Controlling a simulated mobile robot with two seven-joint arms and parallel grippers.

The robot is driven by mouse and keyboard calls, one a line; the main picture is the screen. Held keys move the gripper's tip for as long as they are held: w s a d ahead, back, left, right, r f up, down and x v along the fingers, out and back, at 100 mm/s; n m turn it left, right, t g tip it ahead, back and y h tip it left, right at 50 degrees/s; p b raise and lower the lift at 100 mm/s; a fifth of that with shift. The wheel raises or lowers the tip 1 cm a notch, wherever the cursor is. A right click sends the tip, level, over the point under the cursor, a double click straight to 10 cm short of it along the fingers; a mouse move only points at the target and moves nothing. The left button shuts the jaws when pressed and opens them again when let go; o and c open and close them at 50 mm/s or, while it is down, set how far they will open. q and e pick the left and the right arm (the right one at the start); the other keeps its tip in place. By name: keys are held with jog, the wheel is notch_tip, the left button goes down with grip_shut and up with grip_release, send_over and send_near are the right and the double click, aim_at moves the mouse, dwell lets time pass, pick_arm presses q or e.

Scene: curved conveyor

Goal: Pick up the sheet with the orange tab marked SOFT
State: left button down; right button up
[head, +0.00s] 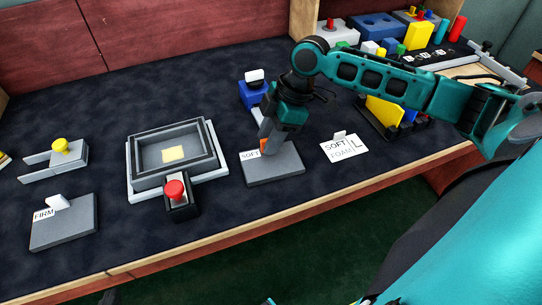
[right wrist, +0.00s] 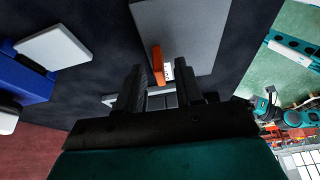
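The grey sheet (head: 277,167) with a white SOFT label (head: 250,155) lies flat on the dark table. Its orange tab (head: 264,145) stands up at the far edge, partly hidden by my right gripper. My right gripper (head: 267,146) points down at this tab from above. In the right wrist view the two dark fingers (right wrist: 160,75) are apart, with the orange tab (right wrist: 157,66) at the gap between their tips. The sheet (right wrist: 200,35) also shows there, beyond the fingers. I cannot tell whether a finger touches the tab. My left gripper does not show.
A second grey sheet (head: 63,229) marked FIRM has a white tab. A grey framed tray (head: 205,170) and a red button (head: 175,189) stand left of the SOFT sheet. A white SOFT FOAM card (head: 343,149) lies right. A blue block (head: 250,95) is behind.

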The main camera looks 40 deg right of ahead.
jog(key=c, duration=0.5)
pick_arm(q)
jog(key=shift+s+f, duration=0.25)
jog(key=shift+f, duration=0.05)
pick_arm(e)
grip_shut()
jog(key=shift+r, duration=0.15)
